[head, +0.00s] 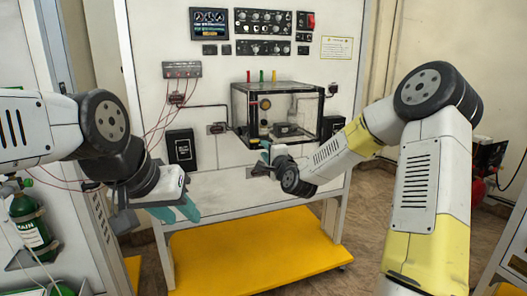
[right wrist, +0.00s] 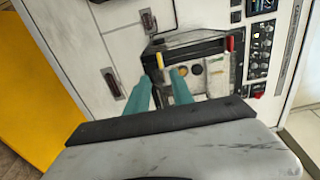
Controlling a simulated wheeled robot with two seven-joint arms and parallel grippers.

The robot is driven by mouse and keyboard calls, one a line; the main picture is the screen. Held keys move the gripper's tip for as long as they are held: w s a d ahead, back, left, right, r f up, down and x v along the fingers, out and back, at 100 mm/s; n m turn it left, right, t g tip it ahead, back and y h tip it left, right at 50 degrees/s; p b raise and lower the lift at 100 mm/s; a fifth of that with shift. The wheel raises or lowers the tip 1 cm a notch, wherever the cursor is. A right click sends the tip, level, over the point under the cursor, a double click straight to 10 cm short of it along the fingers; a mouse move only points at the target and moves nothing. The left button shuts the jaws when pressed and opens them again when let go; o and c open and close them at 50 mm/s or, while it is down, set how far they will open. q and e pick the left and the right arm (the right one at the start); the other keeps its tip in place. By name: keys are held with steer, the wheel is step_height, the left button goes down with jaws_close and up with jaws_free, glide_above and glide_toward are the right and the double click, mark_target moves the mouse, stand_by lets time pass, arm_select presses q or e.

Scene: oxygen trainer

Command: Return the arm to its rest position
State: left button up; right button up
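My right arm (head: 432,185) comes in from the right of the head view and bends left across the front of the panel. Its gripper (head: 264,158) is in front of the lower left part of the clear-walled box (head: 308,103). In the right wrist view the two teal fingers of this gripper (right wrist: 162,75) stand apart with nothing between them, pointing toward the box. My left arm (head: 105,125) comes in from the left. Its gripper (head: 188,208) has teal fingers low in front of the panel, seen edge-on, so their gap is unclear.
The white panel (head: 160,40) carries a screen (head: 209,22), knob rows, thin red cables and a black box (head: 181,150). A yellow base platform (head: 250,250) lies below. A green cylinder (head: 30,225) stands at left. Red equipment (head: 490,153) is at the far right.

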steer(key=shift+a, duration=0.1)
steer(key=s+d+r+n+g+h, duration=0.1)
steer(key=s+d+n+g, duration=0.2)
steer(key=s, duration=1)
steer(key=s+d+r+n+g+h, duration=0.1)
steer(key=s+d+n+g, duration=0.3)
steer(key=s, duration=0.9)
steer(key=s+d+r+n+g+h, duration=0.1)
steer(key=s+d+n+g, duration=0.2)
steer(key=s+n, duration=0.5)
steer(key=s+g, duration=0.1)
steer(key=s, duration=0.4)
steer(key=shift+s+d, duration=0.3)
steer(key=shift+s, duration=0.1)
